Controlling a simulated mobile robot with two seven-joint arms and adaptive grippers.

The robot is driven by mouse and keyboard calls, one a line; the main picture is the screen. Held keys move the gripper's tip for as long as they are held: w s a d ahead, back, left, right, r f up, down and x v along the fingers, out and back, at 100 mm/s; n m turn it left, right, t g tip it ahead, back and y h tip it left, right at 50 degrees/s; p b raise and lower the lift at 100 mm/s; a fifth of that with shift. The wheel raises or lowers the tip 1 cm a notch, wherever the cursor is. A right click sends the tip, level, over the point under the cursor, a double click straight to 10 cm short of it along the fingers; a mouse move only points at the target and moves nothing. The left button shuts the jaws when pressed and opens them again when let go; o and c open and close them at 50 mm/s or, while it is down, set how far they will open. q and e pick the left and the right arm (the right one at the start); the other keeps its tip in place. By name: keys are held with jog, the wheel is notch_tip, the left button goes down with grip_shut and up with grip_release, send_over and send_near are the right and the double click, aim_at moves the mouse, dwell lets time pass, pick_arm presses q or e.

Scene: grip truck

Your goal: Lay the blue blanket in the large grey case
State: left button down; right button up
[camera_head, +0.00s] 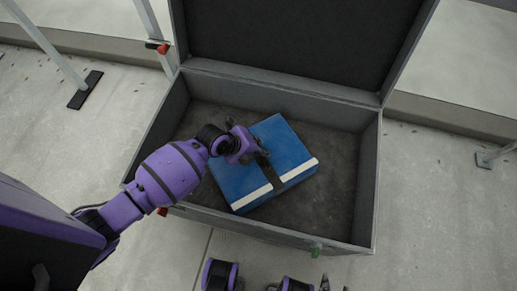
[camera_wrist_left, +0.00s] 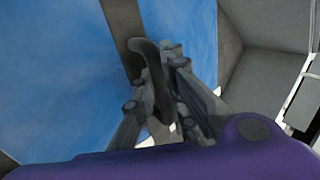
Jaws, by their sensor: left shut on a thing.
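The blue blanket (camera_head: 246,182) is a folded block with white stripes near its front edge and a dark strap across its middle. It is inside the large grey case (camera_head: 371,185), left of centre over the dark floor; I cannot tell whether it rests fully on the floor. My left gripper (camera_head: 262,158) is at the strap and shut on it. In the left wrist view, the gripper (camera_wrist_left: 160,80) closes around the dark strap, with blue cloth (camera_wrist_left: 75,75) behind it. My right gripper (camera_head: 335,288) shows only partly at the bottom edge, and its jaws are unclear.
The case's lid (camera_head: 290,40) stands open at the back. Bare case floor (camera_head: 325,195) lies right of the blanket. Metal stand legs (camera_head: 60,55) are at the left, and another stand foot (camera_head: 490,158) is at the right. A low kerb runs behind the case.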

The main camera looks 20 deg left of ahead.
pick_arm(q)
jog(key=c, duration=1.8)
grip_release()
jog(key=shift+f, duration=0.15)
jog(key=p+v, duration=0.2)
jog(key=v, duration=1)
